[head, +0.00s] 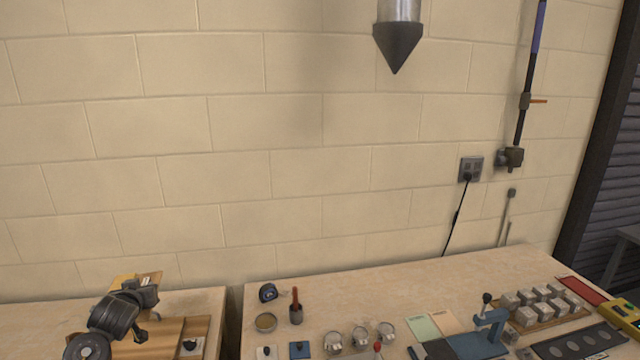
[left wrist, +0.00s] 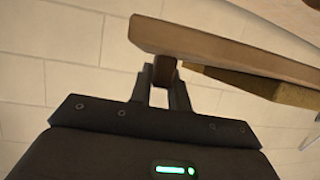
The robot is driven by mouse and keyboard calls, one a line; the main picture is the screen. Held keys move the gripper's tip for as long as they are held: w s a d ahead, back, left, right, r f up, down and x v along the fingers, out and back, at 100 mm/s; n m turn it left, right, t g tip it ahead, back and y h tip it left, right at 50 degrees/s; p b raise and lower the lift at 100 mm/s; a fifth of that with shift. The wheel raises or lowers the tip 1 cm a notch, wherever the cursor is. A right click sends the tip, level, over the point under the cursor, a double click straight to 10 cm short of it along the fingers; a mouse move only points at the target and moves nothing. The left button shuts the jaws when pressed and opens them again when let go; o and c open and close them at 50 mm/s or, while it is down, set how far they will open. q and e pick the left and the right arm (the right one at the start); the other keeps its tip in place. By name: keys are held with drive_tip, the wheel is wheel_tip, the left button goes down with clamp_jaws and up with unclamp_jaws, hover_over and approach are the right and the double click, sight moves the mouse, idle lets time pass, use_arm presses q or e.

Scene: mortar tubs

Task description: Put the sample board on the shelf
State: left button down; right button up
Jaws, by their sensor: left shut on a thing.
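My left gripper (head: 147,299) is low at the left of the head view, above the left bench. In the left wrist view its fingers (left wrist: 161,82) are shut on a small dark brown block (left wrist: 164,70), which meets a long wooden board (left wrist: 215,50), seemingly the sample board. In the head view a tan piece with a pale label (head: 148,279) shows behind the gripper; I cannot tell whether it is part of that board. A coarse yellowish slab (left wrist: 250,84) shows beside the board in the wrist view. My right gripper is not in view. I cannot make out a shelf.
The left bench (head: 205,303) and right bench (head: 400,290) stand apart with a narrow gap. The right one holds metal cups (head: 360,336), a blue press (head: 482,335) and a tray of grey cubes (head: 540,305). A pointed cone (head: 398,46) hangs above. Its back middle is clear.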

use_arm(q)
drive_tip(key=d+r+m+h, duration=0.2)
drive_tip(key=d+r, duration=0.2)
drive_tip(key=d, duration=0.7)
drive_tip(key=s+d+r+m+t+h, duration=0.1)
drive_tip(key=s+d+r, duration=0.5)
drive_tip(key=d, duration=0.3)
drive_tip(key=s+d+r+m+h, duration=0.1)
drive_tip(key=s+d+r+h, duration=0.1)
drive_tip(key=s+d+r, duration=0.6)
wheel_tip(320, 180, down, 16)
drive_tip(key=w+d+b, duration=0.1)
drive_tip(key=b, duration=1.3)
drive_tip(key=shift+w, duration=0.15)
drive_tip(key=shift+d, duration=0.1)
